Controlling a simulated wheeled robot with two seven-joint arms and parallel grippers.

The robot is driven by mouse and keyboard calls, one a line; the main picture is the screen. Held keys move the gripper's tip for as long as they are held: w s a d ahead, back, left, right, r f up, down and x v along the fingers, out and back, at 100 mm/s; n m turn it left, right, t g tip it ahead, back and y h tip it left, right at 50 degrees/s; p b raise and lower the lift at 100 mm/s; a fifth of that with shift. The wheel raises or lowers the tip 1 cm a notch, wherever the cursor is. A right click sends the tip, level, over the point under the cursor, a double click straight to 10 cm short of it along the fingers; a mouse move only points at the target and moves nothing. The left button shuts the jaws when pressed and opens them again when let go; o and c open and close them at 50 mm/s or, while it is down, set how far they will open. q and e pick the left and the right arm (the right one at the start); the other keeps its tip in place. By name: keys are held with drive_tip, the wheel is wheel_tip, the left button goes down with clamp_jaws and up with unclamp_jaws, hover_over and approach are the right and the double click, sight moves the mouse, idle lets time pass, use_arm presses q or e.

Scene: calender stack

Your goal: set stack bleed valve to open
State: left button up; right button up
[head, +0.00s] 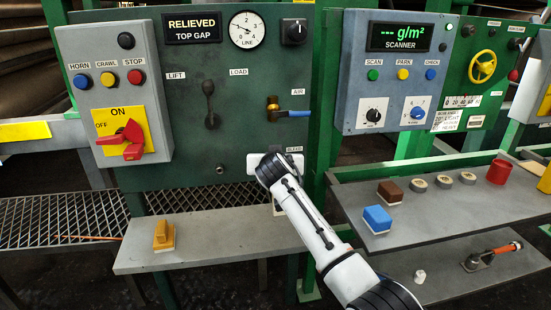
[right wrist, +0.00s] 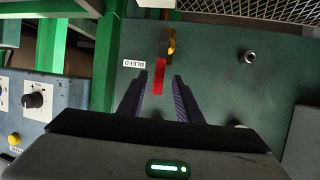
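The bleed valve shows in the right wrist view, with a brass body (right wrist: 167,44) and a red lever (right wrist: 160,77) beside the BLEED label (right wrist: 133,63). My right gripper (right wrist: 160,80) is open, with one dark finger on each side of the red lever's end. No clear contact shows, and whether the lever lies fully between the fingers in depth cannot be told. In the head view my right arm covers the valve, and only the BLEED label (head: 295,150) shows above the wrist. My left gripper is not in view.
An air valve with a blue lever (head: 292,113) sits above on the same green panel (head: 240,90). A grey shelf (head: 215,247) juts out below; a grey scanner box (head: 395,75) is right.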

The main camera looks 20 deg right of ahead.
drive_tip(key=v, duration=0.6)
drive_tip(key=shift+s, duration=0.2)
drive_tip(key=s+f+n+g+y, duration=0.1)
drive_tip(key=s+f+n+y, duration=0.1)
drive_tip(key=s+f, duration=0.8)
drive_tip(key=s+f+n+g+y, duration=0.1)
drive_tip(key=s+f, duration=0.5)
drive_tip(key=f, duration=0.9)
drive_tip(key=s+f+y, duration=0.1)
drive_tip(key=s+f, duration=0.2)
drive_tip(key=s, duration=0.6)
drive_tip(key=s+a+f+n+g+y, duration=0.1)
drive_tip(key=s+f, duration=0.2)
drive_tip(key=s, duration=0.6)
drive_tip(key=s+a+f+n+g+y, duration=0.1)
drive_tip(key=s+f, duration=0.3)
drive_tip(key=s, duration=0.5)
drive_tip(key=shift+s, duration=0.35)
